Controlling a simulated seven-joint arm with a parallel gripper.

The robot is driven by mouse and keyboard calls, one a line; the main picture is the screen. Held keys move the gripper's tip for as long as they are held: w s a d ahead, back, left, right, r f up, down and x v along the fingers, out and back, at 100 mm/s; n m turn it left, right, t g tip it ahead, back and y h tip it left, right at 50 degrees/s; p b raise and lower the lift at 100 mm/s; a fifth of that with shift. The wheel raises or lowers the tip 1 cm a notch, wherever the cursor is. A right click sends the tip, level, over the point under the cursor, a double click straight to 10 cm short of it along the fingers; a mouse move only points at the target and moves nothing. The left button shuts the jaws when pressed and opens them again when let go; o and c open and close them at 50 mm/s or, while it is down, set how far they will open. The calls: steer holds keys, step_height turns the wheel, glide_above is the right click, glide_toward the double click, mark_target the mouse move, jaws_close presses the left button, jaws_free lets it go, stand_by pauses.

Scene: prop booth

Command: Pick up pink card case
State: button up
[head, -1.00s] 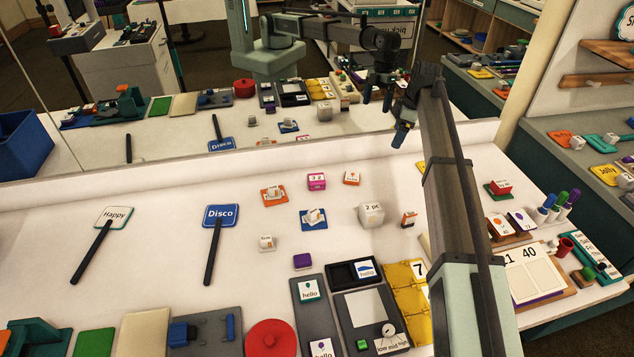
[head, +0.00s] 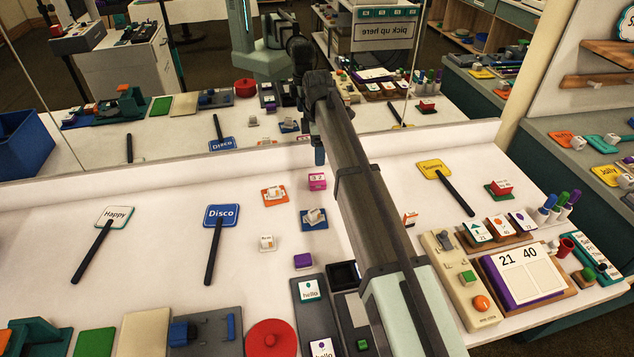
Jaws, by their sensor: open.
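The pink card case (head: 317,182) is a small magenta box with a white printed top. It stands on the white counter (head: 150,260) just right of an orange tray-like item. My gripper (head: 319,155) is above and slightly behind it in the picture, pointing down, with empty space visible between its tip and the case. My gripper is open and holds nothing that I can see; its far finger is mostly hidden by my arm.
A mirror (head: 180,130) runs along the back. My arm hides part of the counter to the right.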

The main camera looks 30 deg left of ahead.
mark_target(317, 178)
step_height(317, 178, down, 12)
steer(key=shift+f, duration=0.1)
steer(key=c, duration=1)
stand_by(0.4)
